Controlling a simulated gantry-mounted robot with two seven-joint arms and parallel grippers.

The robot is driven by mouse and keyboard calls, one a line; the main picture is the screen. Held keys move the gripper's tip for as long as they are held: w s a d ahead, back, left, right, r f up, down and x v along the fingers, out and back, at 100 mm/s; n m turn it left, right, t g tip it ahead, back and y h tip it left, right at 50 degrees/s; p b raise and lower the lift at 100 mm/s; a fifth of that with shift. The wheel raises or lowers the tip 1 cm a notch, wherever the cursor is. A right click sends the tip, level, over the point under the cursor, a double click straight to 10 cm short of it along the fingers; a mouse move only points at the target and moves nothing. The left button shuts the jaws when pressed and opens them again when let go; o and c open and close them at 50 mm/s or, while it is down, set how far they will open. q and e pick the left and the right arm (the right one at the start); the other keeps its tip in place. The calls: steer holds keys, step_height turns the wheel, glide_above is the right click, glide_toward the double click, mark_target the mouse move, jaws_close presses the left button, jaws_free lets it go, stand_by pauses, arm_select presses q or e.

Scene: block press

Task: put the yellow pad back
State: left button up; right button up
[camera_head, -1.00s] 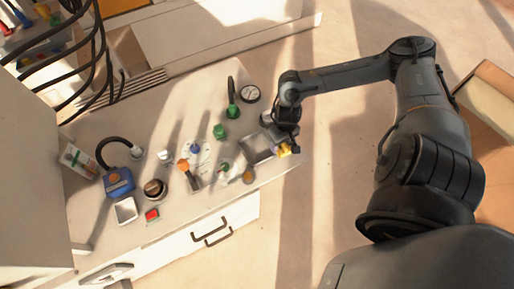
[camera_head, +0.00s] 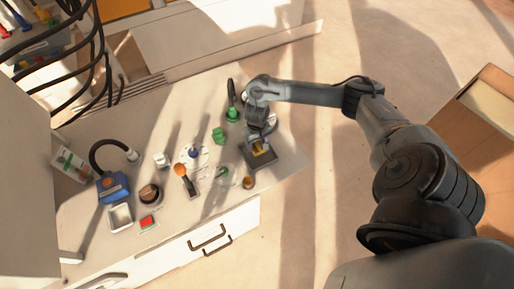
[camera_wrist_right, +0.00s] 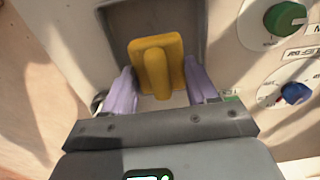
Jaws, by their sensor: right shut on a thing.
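The yellow pad (camera_head: 262,150) is at my right gripper (camera_head: 259,142), over the grey square tray (camera_head: 262,162) at the right end of the worktop. In the right wrist view the yellow pad (camera_wrist_right: 157,65), a plate with a raised rib, sits between the two lilac fingertips of my right gripper (camera_wrist_right: 158,92). The gripper is shut on it. The tray's recess shows behind the pad; I cannot tell whether the pad touches its floor. My left gripper is not in view.
Green knobs (camera_head: 218,134), an orange-topped lever (camera_head: 181,170), a red button (camera_head: 147,222) and a blue device (camera_head: 112,186) stand on the worktop left of the tray. In the wrist view a green knob (camera_wrist_right: 285,18) and a blue knob (camera_wrist_right: 295,92) are close on the right.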

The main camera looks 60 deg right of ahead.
mark_target(257, 148)
step_height(257, 148, down, 3)
steer(key=shift+f+b, duration=0.2)
steer(key=shift+b, duration=0.4)
steer(key=shift+s, duration=0.1)
steer(key=shift+f, duration=0.15)
steer(key=o, duration=1)
